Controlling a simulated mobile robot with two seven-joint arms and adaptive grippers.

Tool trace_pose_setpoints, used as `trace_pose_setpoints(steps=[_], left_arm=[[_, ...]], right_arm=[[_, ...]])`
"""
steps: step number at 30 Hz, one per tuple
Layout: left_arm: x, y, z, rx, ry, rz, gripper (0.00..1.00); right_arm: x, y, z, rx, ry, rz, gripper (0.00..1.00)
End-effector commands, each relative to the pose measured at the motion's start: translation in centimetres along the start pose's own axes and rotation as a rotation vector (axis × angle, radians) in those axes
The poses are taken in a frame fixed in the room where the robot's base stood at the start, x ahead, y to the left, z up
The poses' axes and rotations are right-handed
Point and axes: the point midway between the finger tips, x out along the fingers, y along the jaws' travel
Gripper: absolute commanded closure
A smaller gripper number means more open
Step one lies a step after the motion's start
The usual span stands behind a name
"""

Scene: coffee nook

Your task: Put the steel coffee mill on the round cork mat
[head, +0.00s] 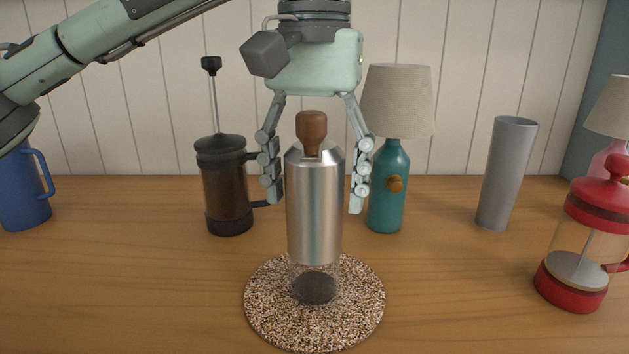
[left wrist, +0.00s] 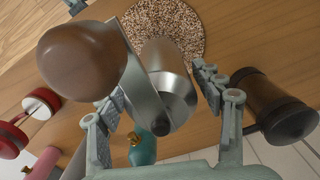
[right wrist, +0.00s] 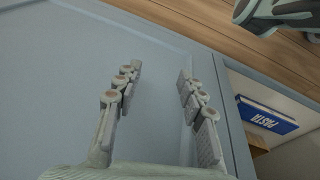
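The steel coffee mill (head: 314,210) has a brown wooden knob and a clear lower part with a dark base. It stands upright on the speckled round cork mat (head: 265,310), near its middle. My left gripper (head: 315,200) is open, with one finger on each side of the mill and a visible gap at both sides. In the left wrist view the mill's knob (left wrist: 80,62) is close to the camera, and the mat (left wrist: 195,30) shows beyond its body. My right gripper (right wrist: 158,95) is open and empty, away from the mill.
A dark French press (head: 225,185) stands left of the mill, a teal lamp (head: 387,190) right behind it. A grey vase (head: 505,175), a red French press (head: 575,245) and a blue mug (head: 22,190) stand farther out. The wooden counter (head: 450,290) is clear right of the mat.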

Motion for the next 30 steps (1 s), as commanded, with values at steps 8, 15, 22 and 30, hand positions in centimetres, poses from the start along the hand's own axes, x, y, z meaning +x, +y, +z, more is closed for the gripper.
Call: trace_pose_setpoints(steps=[8,15,22,30], left_arm=[[0.0,0.0,0.0,0.0,0.0,0.0,0.26],[-1.7,0.1,-0.1,-0.002,0.003,0.001,0.26],[-7.0,0.0,0.0,-0.003,0.005,0.0,0.26],[-11.2,0.0,0.0,-0.001,0.001,-0.002,0.26]], right_arm=[[0.2,0.0,0.2,0.0,-0.005,0.0,0.6],[0.7,0.1,0.7,-0.002,-0.006,0.003,0.6],[2.5,0.1,2.7,-0.034,-0.032,0.011,0.6],[3.1,0.1,3.3,-0.038,-0.035,0.011,0.6]])
